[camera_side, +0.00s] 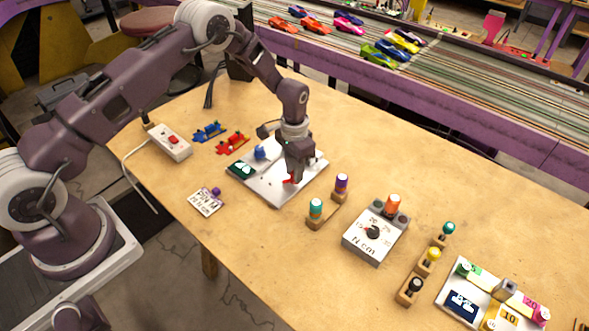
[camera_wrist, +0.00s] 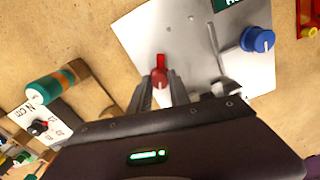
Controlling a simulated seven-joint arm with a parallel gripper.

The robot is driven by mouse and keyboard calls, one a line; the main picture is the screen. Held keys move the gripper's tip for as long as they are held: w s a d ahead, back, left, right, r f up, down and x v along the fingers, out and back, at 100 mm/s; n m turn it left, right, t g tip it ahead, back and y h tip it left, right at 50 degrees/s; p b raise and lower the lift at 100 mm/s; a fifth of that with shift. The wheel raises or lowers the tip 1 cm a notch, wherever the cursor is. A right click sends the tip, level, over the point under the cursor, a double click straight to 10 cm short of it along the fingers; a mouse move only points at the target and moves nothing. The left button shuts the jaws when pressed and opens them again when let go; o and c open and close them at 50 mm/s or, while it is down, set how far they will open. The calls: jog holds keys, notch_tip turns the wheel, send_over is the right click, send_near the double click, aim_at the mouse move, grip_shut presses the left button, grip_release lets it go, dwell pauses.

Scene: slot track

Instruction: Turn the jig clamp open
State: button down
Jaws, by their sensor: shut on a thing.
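The jig is a white plate (camera_side: 262,187) on the wooden table, left of the middle in the side view. It also fills the upper middle of the wrist view (camera_wrist: 160,30). The clamp is a small red lever (camera_side: 289,181), which shows between my fingers in the wrist view (camera_wrist: 159,72). My gripper (camera_side: 293,178) points down over the right part of the plate, with its fingers shut on the red lever. The lever's lower part is hidden by the fingers. A blue knob (camera_side: 260,153) stands on the plate, apart from my gripper; it shows in the wrist view (camera_wrist: 257,40).
Screwdrivers with teal (camera_side: 316,208) and purple (camera_side: 341,183) handles stand in a wooden rack close right of the plate. A torque gauge box (camera_side: 372,240) is farther right. Red (camera_side: 233,142) and blue (camera_side: 209,131) parts lie behind left. The front table is mostly clear.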

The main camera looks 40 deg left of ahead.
jog(key=n, duration=0.5)
jog(key=shift+n, duration=0.3)
dwell(0.4)
jog(key=c, duration=1.2)
grip_release()
notch_tip(320, 180, up, 7)
jog(key=shift+r, duration=0.1)
